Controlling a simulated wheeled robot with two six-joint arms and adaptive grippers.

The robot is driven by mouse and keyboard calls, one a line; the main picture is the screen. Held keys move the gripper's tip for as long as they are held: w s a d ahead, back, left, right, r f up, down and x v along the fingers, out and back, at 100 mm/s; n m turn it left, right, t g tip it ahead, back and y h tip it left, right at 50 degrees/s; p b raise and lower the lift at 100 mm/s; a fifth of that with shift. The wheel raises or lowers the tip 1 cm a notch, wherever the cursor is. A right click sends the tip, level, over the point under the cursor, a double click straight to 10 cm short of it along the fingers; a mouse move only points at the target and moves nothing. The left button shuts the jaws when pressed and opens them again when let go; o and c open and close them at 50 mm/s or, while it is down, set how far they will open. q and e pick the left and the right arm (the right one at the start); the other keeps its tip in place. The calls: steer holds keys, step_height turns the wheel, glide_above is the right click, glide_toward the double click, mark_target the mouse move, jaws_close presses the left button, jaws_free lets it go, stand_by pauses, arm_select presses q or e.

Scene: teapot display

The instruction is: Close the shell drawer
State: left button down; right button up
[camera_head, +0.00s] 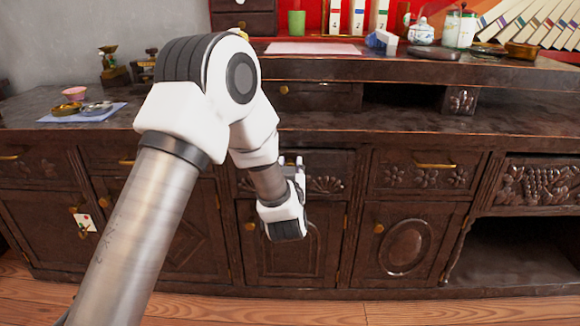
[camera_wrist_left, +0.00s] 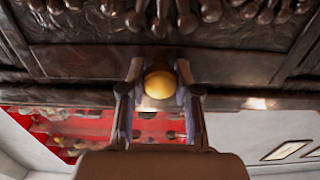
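The shell drawer (camera_head: 325,184) is a dark carved drawer front under the counter, in the middle of the cabinet. My arm hides its left part and handle in the head view. My left gripper (camera_head: 291,163) is in front of it, pointing at its front. In the left wrist view the left gripper's (camera_wrist_left: 160,105) two fingers are apart, one on each side of a round golden knob (camera_wrist_left: 159,84) on the carved drawer front (camera_wrist_left: 90,62). I cannot tell whether the fingers touch the knob. How far the drawer stands out is hard to tell. My right gripper is not in view.
The counter (camera_head: 380,120) overhangs just above the drawer. A closed cabinet door (camera_head: 290,255) lies below. A flower-carved drawer (camera_head: 420,174) is on the right, with an open recess (camera_head: 515,252) farther right. A blue cloth (camera_head: 85,113) with small dishes lies on the left counter.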

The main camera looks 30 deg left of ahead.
arm_select(q)
steer(key=shift+w+a+r, duration=0.15)
steer(key=shift+w, duration=0.05)
steer(key=p+x, duration=0.1)
steer(key=x, duration=0.1)
steer(key=shift+w+a+p, duration=0.25)
steer(key=shift+w+p, duration=0.1)
steer(key=c, duration=1.2)
jaws_free()
steer(key=shift+c, duration=0.2)
steer(key=o, duration=0.4)
steer(key=shift+w, duration=0.1)
glide_toward(291, 159)
steer(key=shift+s+d+f, duration=0.25)
steer(key=shift+s+d, duration=0.05)
steer(key=shift+s, duration=0.2)
